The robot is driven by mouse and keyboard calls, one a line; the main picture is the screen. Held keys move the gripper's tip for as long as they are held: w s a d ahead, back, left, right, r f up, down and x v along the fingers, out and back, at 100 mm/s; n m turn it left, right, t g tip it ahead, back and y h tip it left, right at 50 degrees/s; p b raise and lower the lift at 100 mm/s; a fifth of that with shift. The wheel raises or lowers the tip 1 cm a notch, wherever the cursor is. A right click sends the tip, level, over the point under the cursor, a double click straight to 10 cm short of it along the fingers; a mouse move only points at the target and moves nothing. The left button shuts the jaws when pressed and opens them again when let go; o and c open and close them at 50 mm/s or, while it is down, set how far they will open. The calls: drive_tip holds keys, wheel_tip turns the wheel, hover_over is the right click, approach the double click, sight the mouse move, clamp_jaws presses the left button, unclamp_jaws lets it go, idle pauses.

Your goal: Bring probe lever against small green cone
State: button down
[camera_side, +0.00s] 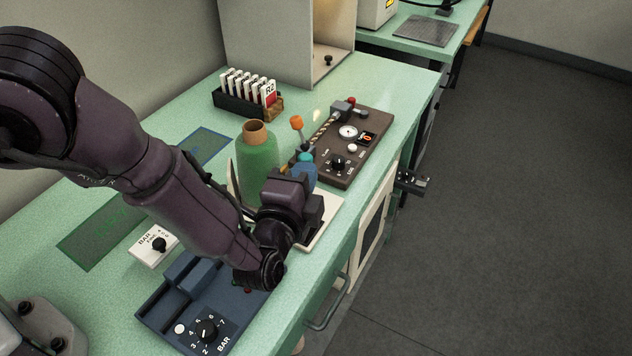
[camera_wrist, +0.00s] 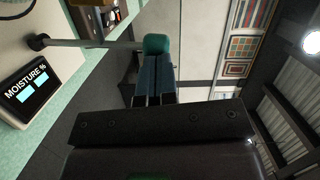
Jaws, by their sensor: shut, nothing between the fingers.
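The probe lever shows in the wrist view as a thin grey rod (camera_wrist: 95,43) from a dark pivot to a teal knob (camera_wrist: 157,43). In the side view the teal knob (camera_side: 306,157) shows just above my gripper. A green cone (camera_side: 258,170) with a brown top stands upright just left of my gripper. I cannot tell whether the lever touches it. My gripper (camera_wrist: 154,68) is shut and empty, its blue fingertips right at the teal knob. Contact with the knob is unclear. My arm and wrist hide the lever's base in the side view.
A moisture display (camera_wrist: 28,92) sits beside the lever's pivot. A brown control panel (camera_side: 345,165) and an orange-knobbed lever (camera_side: 297,122) stand beyond the gripper. A blue dial box (camera_side: 180,320) lies in front. A black rack (camera_side: 238,104) is at the back. The table's right edge is close.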

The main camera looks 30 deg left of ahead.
drive_tip(key=shift+a+r, duration=0.1)
drive_tip(key=shift+a, duration=0.4)
